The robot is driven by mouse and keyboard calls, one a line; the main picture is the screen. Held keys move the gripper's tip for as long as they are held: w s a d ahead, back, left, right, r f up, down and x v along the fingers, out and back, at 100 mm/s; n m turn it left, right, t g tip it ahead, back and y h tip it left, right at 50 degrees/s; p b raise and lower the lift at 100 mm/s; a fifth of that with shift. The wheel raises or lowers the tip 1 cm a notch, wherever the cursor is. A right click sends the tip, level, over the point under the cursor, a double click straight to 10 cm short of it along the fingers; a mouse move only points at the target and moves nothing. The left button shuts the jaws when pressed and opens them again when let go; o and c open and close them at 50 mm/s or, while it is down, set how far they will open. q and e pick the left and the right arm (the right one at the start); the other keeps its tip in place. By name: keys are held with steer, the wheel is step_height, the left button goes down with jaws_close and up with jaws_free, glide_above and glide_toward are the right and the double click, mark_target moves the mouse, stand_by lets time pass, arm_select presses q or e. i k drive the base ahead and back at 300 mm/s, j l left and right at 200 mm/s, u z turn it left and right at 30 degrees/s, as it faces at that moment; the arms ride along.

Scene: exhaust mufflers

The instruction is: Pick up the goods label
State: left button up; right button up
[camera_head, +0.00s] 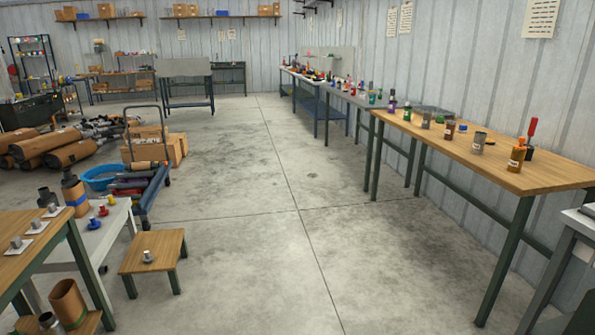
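Neither of my grippers shows in the head view. No item can be told for certain as the goods label. Small flat white pieces, each with a grey cylindrical part on it, lie on the wooden table (22,262) at the left; one such piece (37,228) is near its middle. A similar small grey part (147,257) stands on the low wooden stool (165,247). A jar (479,142) with a white label stands on the long wooden bench (550,178) at the right, near an orange-topped jar (517,157) that also bears a label.
The concrete floor (260,200) is clear down the middle. A loaded trolley (160,190), a blue basin (98,178) and brown rolls (50,145) crowd the left. Benches line the right wall. Papers (541,18) hang on that wall.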

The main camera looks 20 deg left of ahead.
mark_target(53, 211)
steer(key=i+j+u, duration=0.1)
steer(key=i+u, duration=0.3)
steer(key=i+l+u, duration=0.1)
steer(key=i+u, duration=0.25)
steer(key=i, duration=0.15)
steer(key=i+u, duration=0.25)
steer(key=i, duration=0.3)
steer(key=i+u, duration=0.25)
steer(key=i, duration=0.3)
steer(key=i+u, duration=0.5)
steer(key=i+l+u, duration=0.1)
steer(key=i+u, duration=0.15)
steer(key=u, duration=0.25)
